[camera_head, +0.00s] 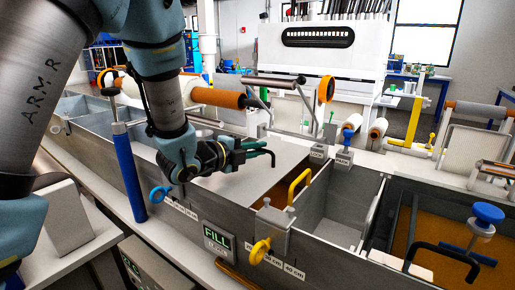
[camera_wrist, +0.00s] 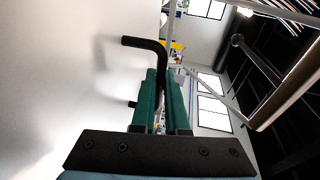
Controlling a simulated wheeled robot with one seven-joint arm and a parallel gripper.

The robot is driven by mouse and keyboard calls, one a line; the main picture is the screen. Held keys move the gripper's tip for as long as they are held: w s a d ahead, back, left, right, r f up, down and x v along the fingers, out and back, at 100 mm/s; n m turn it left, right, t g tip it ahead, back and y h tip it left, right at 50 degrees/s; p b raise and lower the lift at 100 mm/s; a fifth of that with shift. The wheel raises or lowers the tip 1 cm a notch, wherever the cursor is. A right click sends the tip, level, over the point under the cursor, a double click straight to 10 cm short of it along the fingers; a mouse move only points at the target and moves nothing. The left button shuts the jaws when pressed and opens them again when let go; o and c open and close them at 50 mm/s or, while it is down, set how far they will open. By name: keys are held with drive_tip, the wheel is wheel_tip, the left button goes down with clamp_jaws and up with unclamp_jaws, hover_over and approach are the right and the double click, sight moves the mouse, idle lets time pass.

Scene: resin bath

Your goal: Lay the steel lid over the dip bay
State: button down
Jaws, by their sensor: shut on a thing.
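The steel lid (camera_head: 245,178) is a flat pale grey plate over the middle of the long grey bath. Its smooth face (camera_wrist: 60,80) fills the left of the wrist view. My gripper (camera_head: 268,153) is at the lid's far side, its green fingers shut on the lid's black bent handle (camera_wrist: 150,42). The bay under the lid (camera_head: 272,208) shows brown resin at the lid's right edge, so it is partly uncovered there. I cannot tell whether the lid touches the rims or hangs just above them.
A yellow handle (camera_head: 299,186) and a yellow-knobbed clamp (camera_head: 262,248) stand by the bay's right wall. An empty grey bay (camera_head: 340,205) lies right of it, then another brown bay (camera_head: 400,235). A blue post (camera_head: 130,170) stands at the front left. Rollers (camera_head: 220,98) cross behind.

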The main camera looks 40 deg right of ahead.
drive_tip(key=c, duration=0.9)
unclamp_jaws()
wheel_tip(320, 180, up, 2)
drive_tip(key=b, duration=0.3)
hover_over(223, 180)
drive_tip(key=shift+w+r, duration=0.1)
drive_tip(key=shift+r, duration=0.05)
